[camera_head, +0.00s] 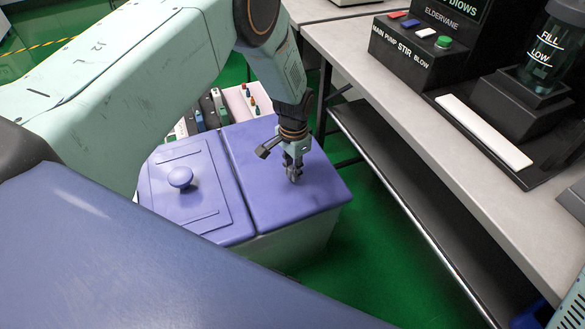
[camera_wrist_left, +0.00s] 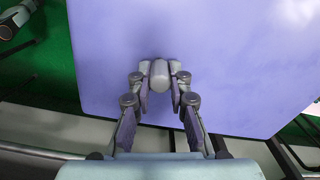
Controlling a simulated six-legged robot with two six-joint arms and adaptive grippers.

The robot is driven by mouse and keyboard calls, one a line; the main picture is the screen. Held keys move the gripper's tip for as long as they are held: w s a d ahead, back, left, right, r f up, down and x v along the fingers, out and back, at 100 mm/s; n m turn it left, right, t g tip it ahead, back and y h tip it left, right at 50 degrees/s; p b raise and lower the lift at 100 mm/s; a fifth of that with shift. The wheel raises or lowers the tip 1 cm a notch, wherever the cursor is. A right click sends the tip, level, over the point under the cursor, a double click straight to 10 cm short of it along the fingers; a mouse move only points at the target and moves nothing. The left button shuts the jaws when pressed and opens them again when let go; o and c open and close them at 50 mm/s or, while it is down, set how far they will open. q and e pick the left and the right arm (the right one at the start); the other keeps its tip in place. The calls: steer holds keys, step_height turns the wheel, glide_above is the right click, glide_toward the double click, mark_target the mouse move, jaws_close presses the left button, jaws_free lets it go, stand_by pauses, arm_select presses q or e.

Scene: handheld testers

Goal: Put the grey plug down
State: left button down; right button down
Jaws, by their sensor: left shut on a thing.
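My left gripper (camera_head: 293,172) reaches down over the flat violet top (camera_head: 307,205) of a box in the head view. In the left wrist view its fingers (camera_wrist_left: 160,88) are shut on the grey plug (camera_wrist_left: 159,74), a short rounded grey piece seen from above between the fingertips. The violet top (camera_wrist_left: 225,60) lies behind the plug, close under it. I cannot tell whether the plug touches the surface. In the head view the fingers mostly hide the plug. My right gripper is not in view.
A violet lid with a round knob (camera_head: 180,177) lies left of the bare top. A white rack with coloured pegs (camera_head: 249,101) stands behind. A grey bench (camera_head: 385,75) with a black tester (camera_head: 420,48) and a white bar (camera_head: 484,131) is on the right. The violet top around the gripper is clear.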

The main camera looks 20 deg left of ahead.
arm_select(q)
steer(key=c, duration=1.3)
jaws_free()
steer(key=shift+o, duration=0.2)
step_height(320, 180, up, 12)
steer(key=p, duration=0.5)
steer(key=shift+n, duration=0.7)
steer(key=s+f, duration=0.4)
steer(key=s, duration=0.1)
steer(key=s+f, duration=0.2)
steer(key=s, duration=0.1)
steer(key=shift+s+d+f, duration=0.1)
steer(key=shift+d+f, duration=0.15)
steer(key=s+f+n, duration=0.2)
steer(key=s+n, duration=0.2)
steer(key=s, duration=2.2)
steer(key=shift+s+d+f, duration=0.2)
steer(key=shift+d, duration=0.2)
steer(key=shift+o, duration=0.6)
steer(key=shift+s+r, duration=0.2)
steer(key=shift+s, duration=0.15)
